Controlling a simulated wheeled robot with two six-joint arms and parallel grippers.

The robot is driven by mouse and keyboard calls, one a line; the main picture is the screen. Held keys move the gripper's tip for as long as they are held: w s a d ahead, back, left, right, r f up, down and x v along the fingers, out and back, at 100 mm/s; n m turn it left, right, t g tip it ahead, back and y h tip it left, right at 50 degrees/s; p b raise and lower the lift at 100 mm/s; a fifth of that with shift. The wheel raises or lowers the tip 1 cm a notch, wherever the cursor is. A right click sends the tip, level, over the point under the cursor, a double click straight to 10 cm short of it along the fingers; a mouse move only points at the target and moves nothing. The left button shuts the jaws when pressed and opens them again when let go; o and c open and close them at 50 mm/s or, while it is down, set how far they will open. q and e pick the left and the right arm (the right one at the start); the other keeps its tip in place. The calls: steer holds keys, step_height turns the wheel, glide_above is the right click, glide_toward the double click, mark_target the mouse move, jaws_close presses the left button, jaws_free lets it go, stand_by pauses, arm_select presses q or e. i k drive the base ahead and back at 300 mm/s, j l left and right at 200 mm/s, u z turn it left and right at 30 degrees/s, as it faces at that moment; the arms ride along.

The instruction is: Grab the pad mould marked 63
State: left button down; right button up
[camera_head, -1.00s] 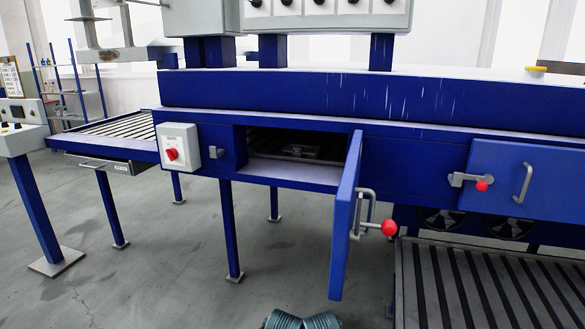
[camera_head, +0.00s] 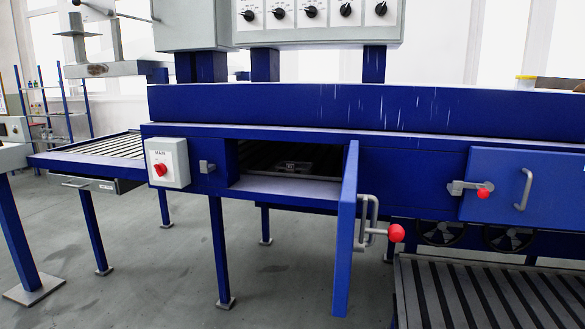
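A small grey metal block (camera_head: 293,167), which looks like a pad mould, lies inside the open compartment (camera_head: 285,188) of the blue machine. It sits towards the back, in shadow. Any number on it is too small to read. Neither of my grippers shows in the head view.
The blue compartment door (camera_head: 346,235) stands open towards me, with a handle and red knob (camera_head: 396,233) on its right. A closed door (camera_head: 522,187) is farther right. A slatted rack (camera_head: 470,290) stands low at the right. A roller table (camera_head: 95,147) extends left. The floor in front is clear.

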mark_target(290, 166)
steer(key=z, duration=0.55)
steer(key=j+z, duration=0.95)
steer(key=j, duration=0.7)
steer(key=k+j+z, duration=0.1)
steer(key=j, duration=0.65)
